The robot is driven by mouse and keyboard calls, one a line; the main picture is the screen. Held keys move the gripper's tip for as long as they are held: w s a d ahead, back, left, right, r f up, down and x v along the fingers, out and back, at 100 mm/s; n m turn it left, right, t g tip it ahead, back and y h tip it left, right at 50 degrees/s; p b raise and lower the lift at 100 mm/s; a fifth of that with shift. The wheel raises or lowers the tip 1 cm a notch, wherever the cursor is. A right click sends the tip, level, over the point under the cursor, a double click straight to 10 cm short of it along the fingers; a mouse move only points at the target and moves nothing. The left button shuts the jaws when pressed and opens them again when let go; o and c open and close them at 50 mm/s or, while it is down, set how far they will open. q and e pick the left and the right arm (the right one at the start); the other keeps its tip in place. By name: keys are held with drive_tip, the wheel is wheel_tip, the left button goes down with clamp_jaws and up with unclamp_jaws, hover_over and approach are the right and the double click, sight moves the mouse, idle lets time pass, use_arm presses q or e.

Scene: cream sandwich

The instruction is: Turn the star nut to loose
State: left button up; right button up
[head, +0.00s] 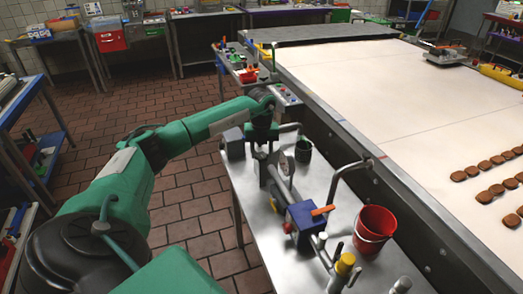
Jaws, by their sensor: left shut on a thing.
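My left arm reaches in from the left over a steel side table (325,180). My left gripper (267,156) points down at the far end of a metal pipe fitting and is shut. Its fingers close on a small part at the top of that fitting, at the place of the star nut; the fingers hide most of it, so its shape and how far it is turned cannot be made out. The pipe fitting (288,193) runs toward the near side to a blue block (303,216) with an orange lever (322,210). My right gripper is not in view.
A red bucket (374,228) stands to the right of the fitting, a dark green cup (303,150) behind it, and a grey box (233,144) to its left. A yellow-capped part (345,264) is nearer. A wide white conveyor (400,100) with brown biscuits (490,165) lies to the right.

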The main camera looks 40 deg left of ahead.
use_arm(q)
drive_tip(key=n, duration=0.3)
drive_tip(key=shift+r+n+p, duration=0.1)
drive_tip(key=shift+n+p, duration=0.2)
drive_tip(key=shift+n, duration=0.1)
drive_tip(key=n, duration=0.3)
drive_tip(key=shift+p, duration=0.4)
drive_tip(key=n+p, duration=0.1)
drive_tip(key=n, duration=0.3)
drive_tip(key=shift+n, duration=0.4)
drive_tip(key=shift+a+n+p, duration=0.1)
drive_tip(key=shift+n+p, duration=0.3)
drive_tip(key=shift+n, duration=1.1)
drive_tip(key=o, duration=1)
drive_tip(key=shift+c, duration=0.2)
